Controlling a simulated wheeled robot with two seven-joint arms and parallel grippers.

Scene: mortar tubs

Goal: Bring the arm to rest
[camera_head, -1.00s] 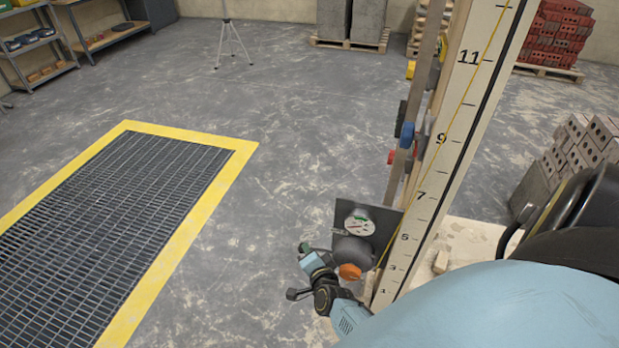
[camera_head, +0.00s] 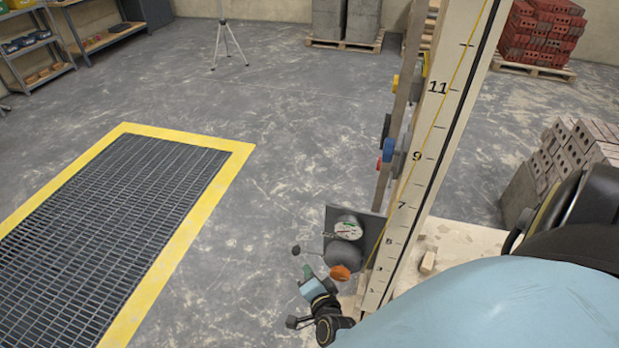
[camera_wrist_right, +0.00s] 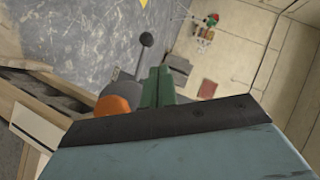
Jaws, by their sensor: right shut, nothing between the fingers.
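My right gripper (camera_head: 307,275) is low in the head view, below and left of a grey panel (camera_head: 335,215) on a tall numbered post (camera_head: 427,150). In the right wrist view its green fingers (camera_wrist_right: 158,88) are together with nothing between them. A lever with a dark ball knob (camera_head: 296,250) sticks out just above the gripper, apart from it in the head view; the knob also shows beyond the fingertips in the right wrist view (camera_wrist_right: 146,39). An orange knob (camera_head: 340,272) is right of the gripper. My left gripper is out of view.
The panel carries a round dial (camera_head: 349,228). A yellow-framed floor grating (camera_head: 237,146) lies at left. Grey bricks (camera_head: 575,150) are stacked at right, and red bricks (camera_head: 540,35) stand on a pallet behind. A tripod (camera_head: 227,45) stands far back. The middle floor is clear.

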